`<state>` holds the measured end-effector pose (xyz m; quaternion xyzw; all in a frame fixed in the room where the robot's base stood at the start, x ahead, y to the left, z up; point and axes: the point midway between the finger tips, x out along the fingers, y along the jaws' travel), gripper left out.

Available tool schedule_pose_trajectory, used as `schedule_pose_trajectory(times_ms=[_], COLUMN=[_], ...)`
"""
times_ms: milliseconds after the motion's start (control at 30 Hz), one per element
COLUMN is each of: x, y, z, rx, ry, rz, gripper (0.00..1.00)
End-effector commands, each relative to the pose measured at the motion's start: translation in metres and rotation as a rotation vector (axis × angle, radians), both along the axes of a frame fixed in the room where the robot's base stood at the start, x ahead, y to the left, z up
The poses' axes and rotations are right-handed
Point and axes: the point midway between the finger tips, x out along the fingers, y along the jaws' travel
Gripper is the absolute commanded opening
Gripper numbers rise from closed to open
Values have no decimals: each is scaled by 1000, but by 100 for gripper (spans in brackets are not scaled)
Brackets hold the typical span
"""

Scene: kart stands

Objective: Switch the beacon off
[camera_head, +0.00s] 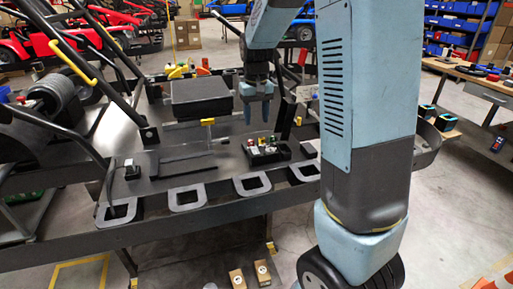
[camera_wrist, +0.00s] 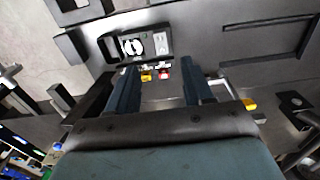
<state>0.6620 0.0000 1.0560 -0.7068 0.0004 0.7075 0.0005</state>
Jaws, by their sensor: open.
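I cannot pick out a beacon with certainty in either view. My gripper (camera_head: 257,115) is open and empty, pointing down above the grey kart stand's deck (camera_head: 215,165). In the wrist view its two fingers (camera_wrist: 160,76) are apart with nothing between them. A black tray-like unit (camera_head: 266,153) with small red, green and pale parts stands on the deck, below my gripper in the head view. In the wrist view, a dark unit (camera_wrist: 112,49) with a white round part lies beyond the fingertips, with small yellow and red parts beside it. Any switch is too small to tell.
A dark box-shaped block (camera_head: 200,96) stands left of my gripper. A small black block (camera_head: 132,170) sits on the deck's left. Black tubes rise at the left. Open frames (camera_head: 187,197) line the deck's front edge. My arm hides part of the right side.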

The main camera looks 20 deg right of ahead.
Motion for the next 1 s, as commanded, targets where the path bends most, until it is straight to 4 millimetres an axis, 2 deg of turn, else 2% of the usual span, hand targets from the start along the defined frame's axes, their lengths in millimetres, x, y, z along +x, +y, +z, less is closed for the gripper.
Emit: schedule_pose_trajectory(times_ms=[400,600,800,1000], x=[-1,-1,-1,-1], y=[0,0,0,0], z=[-73,-103,-119,-122], rx=[-1,-1,-1,0], ry=[3,1,0,-2], rz=[-1,0,0,1], gripper=[51,51,51,51])
